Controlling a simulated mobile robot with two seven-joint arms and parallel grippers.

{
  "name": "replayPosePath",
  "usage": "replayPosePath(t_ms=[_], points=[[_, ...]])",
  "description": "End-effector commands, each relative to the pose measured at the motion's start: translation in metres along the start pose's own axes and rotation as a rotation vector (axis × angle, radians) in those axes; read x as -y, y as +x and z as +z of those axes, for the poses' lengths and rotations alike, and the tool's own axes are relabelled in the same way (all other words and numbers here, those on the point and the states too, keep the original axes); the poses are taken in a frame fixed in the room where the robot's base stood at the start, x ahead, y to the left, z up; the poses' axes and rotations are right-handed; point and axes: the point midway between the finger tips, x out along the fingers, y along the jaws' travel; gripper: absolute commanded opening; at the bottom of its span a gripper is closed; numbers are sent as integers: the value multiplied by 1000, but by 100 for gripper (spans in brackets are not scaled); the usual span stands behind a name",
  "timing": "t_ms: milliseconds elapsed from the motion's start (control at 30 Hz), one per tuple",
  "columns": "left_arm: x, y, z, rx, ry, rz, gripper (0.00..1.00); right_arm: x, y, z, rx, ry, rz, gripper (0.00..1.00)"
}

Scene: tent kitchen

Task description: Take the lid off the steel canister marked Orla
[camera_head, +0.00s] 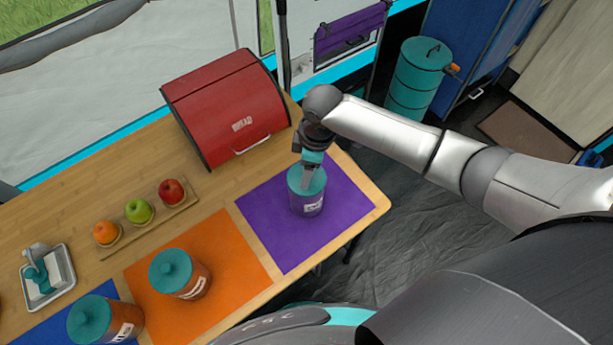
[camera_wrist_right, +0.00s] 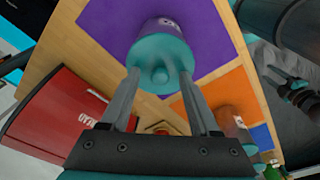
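A steel canister (camera_head: 306,204) with a teal knobbed lid stands upright on the purple mat (camera_head: 268,226). Its label is too small to read. It also shows in the right wrist view, with its teal lid (camera_wrist_right: 152,58). My right gripper (camera_head: 305,186) points down over this lid. In the right wrist view my right gripper's fingers (camera_wrist_right: 158,76) are apart, one on each side of the knob, with gaps visible. Similar canisters stand on the orange mat (camera_head: 195,284) and blue mat (camera_head: 128,325); their labels are unreadable. What looks like my left gripper (camera_wrist_right: 288,86) is small at the right.
A red bread box (camera_head: 228,108) stands behind the purple mat. A wooden tray (camera_head: 155,218) holds an orange, a green apple and a red apple. A metal tray (camera_head: 66,270) is at the left. The table's right edge lies close beside the purple mat.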

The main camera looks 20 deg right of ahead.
Motion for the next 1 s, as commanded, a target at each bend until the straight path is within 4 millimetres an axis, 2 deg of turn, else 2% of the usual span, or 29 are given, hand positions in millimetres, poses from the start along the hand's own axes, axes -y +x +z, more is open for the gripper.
replayPosePath(t_ms=[67, 533, 1000], points=[[0, 0, 0, 0, 0, 0, 50, 0, 0, 0, 0, 0, 0, 53], [0, 0, 0, 0, 0, 0, 50, 0, 0, 0, 0, 1, 0, 1], [0, 0, 0, 0, 0, 1, 50, 0, -1, 0, 0, 1, 0, 0]])
